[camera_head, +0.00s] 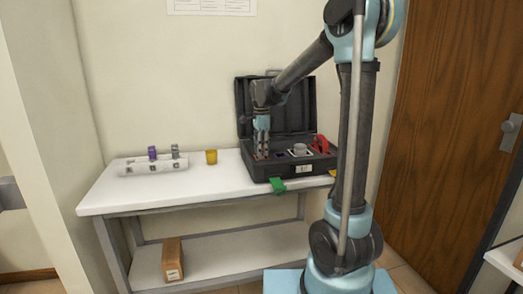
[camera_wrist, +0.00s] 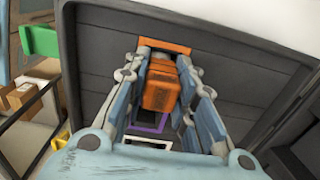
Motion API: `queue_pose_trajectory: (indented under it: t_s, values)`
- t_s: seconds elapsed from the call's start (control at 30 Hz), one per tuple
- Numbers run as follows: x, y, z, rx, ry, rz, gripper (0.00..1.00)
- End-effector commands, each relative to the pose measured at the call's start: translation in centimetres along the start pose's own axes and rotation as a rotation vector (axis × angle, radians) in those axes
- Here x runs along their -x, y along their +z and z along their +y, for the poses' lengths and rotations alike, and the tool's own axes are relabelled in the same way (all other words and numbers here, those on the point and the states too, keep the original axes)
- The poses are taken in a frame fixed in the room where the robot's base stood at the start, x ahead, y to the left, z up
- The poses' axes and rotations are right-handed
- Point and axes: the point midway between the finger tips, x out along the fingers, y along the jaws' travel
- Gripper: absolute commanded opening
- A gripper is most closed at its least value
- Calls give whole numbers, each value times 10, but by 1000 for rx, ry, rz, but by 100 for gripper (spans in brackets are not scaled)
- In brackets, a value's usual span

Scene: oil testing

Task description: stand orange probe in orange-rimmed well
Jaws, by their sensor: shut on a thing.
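My gripper (camera_head: 262,152) is inside the left part of the open black case (camera_head: 290,168), pointing down. In the wrist view its fingers are closed on the sides of the orange probe (camera_wrist: 160,88). An orange rim (camera_wrist: 165,45) shows just past the probe's far end, between the fingertips; this looks like the orange-rimmed well. The probe's lower end is hidden, so I cannot tell whether it is in the well or above it. A purple-rimmed well (camera_wrist: 150,128) and a white-rimmed one (camera_wrist: 148,145) lie in line with it.
A white rack (camera_head: 150,167) holds a purple probe (camera_head: 152,153) and a grey one (camera_head: 175,151). A yellow cup (camera_head: 211,157) stands left of the case. A red item (camera_head: 319,144) and a pale round item (camera_head: 300,149) are in the case. A green piece (camera_head: 277,186) is at the table's front edge.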

Motion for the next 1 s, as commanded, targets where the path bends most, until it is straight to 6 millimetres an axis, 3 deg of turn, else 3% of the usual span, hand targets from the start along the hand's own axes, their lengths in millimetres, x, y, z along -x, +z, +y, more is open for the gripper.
queue_pose_trajectory:
  t_s: [0.47,0.5,0.53,1.0]
  values:
    - [-8,0,0,0,0,0,0]
    - [-8,0,0,0,0,0,29]
    - [-8,0,0,0,0,0,33]
    - [0,0,0,0,0,0,33]
